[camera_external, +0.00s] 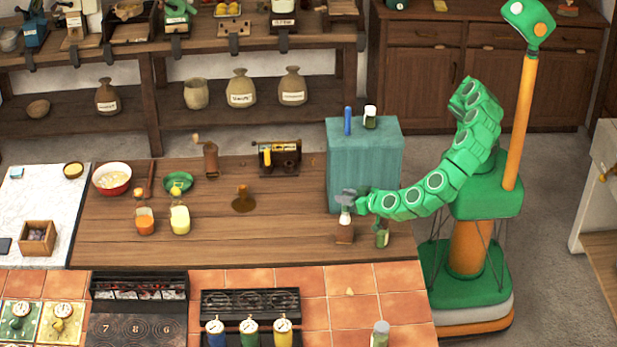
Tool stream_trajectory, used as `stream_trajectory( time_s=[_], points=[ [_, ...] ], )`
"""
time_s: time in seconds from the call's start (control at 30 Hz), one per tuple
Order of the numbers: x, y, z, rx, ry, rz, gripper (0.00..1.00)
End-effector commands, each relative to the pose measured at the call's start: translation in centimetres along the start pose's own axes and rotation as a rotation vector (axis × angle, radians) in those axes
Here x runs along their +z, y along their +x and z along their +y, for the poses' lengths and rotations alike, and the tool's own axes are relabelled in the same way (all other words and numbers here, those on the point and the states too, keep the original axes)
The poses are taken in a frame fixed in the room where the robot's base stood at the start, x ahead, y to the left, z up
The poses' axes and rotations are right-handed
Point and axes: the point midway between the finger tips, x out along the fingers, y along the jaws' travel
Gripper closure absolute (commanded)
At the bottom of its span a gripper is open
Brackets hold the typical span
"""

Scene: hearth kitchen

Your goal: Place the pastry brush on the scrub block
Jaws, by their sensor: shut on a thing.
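My gripper (357,203) is at the right end of the wooden counter, in front of the teal box. It is shut on a small grey and white thing, which looks like the pastry brush (345,197). The brush is upright, with its grey part on top. Directly below it in the picture stands a small brown block, probably the scrub block (344,235). The brush's lower end looks close to the block's top. I cannot tell whether they touch. The fingertips are too small to make out clearly.
A dark green jar (382,236) stands just right of the block. The teal box (350,160) rises behind, with a blue stick (348,121) and a jar (370,117) on top. The wooden counter (290,225) is clear to the left, up to a brown pourer-like thing (243,200).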

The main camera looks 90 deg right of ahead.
Motion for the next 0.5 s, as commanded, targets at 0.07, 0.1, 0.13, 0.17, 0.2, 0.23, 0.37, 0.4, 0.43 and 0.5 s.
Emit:
stream_trajectory(
  time_s=[0.07, 0.1, 0.13, 0.17, 0.2, 0.23, 0.37, 0.4, 0.43, 0.5],
  points=[
    [0.7, 0.2, 0.0, 0.001, -0.002, -0.001, 1.00],
    [1.1, 0.3, 0.0, 0.001, -0.002, -0.001, 1.00],
    [1.4, 0.4, 0.0, 0.001, -0.002, -0.001, 1.00],
    [1.7, 0.5, 0.0, 0.001, -0.002, -0.001, 1.00],
    [2.1, 0.7, 0.0, 0.001, -0.003, 0.000, 1.00],
    [2.4, 0.8, 0.0, 0.000, -0.003, 0.000, 1.00],
    [3.0, 0.9, 0.0, 0.000, -0.002, 0.000, 1.00],
    [3.0, 0.9, 0.0, 0.000, -0.001, 0.000, 1.00],
    [2.9, 0.9, 0.0, 0.000, -0.001, 0.000, 1.00],
    [2.9, 0.9, 0.0, 0.000, -0.001, 0.000, 1.00]
  ],
)
